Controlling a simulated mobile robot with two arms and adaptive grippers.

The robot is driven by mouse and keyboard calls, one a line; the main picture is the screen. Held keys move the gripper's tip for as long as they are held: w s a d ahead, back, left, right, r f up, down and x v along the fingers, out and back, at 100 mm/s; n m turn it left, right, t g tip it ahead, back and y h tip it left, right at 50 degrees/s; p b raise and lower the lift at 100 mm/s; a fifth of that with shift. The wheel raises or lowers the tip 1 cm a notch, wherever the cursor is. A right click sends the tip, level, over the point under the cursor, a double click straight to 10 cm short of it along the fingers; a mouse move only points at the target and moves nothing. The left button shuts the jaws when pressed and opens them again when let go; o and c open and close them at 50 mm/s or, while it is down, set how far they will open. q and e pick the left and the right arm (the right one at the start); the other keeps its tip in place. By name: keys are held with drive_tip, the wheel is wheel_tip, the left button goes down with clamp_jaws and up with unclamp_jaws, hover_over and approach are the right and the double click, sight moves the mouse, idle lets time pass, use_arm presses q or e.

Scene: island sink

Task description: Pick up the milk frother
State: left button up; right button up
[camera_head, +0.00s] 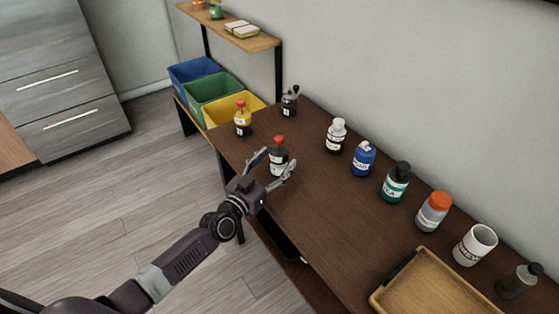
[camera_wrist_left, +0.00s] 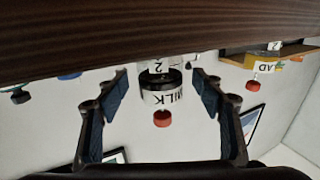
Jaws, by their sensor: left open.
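A dark bottle with a red cap and a white label (camera_head: 279,158) stands upright on the brown table, near its left edge. In the left wrist view, which is upside down, this bottle (camera_wrist_left: 160,97) has a label reading "MILK"; I take it as the milk frother. My left gripper (camera_head: 279,163) is open at the bottle. In the left wrist view its two fingers (camera_wrist_left: 160,82) show on either side of the bottle, with a gap on both sides. I cannot tell how far the bottle is between them. My right gripper is not in view.
A row of bottles, including a blue one (camera_head: 363,159) and a teal one (camera_head: 395,182), runs rightwards to a white mug (camera_head: 475,245). A wooden tray (camera_head: 432,272) lies at front right.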

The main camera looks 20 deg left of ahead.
use_arm(q)
drive_tip(key=shift+x, duration=1.1)
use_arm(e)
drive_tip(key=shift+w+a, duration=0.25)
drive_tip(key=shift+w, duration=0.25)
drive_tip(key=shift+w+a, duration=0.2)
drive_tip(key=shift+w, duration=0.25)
use_arm(q)
drive_tip(key=shift+c, duration=0.6)
drive_tip(key=c, duration=1.2)
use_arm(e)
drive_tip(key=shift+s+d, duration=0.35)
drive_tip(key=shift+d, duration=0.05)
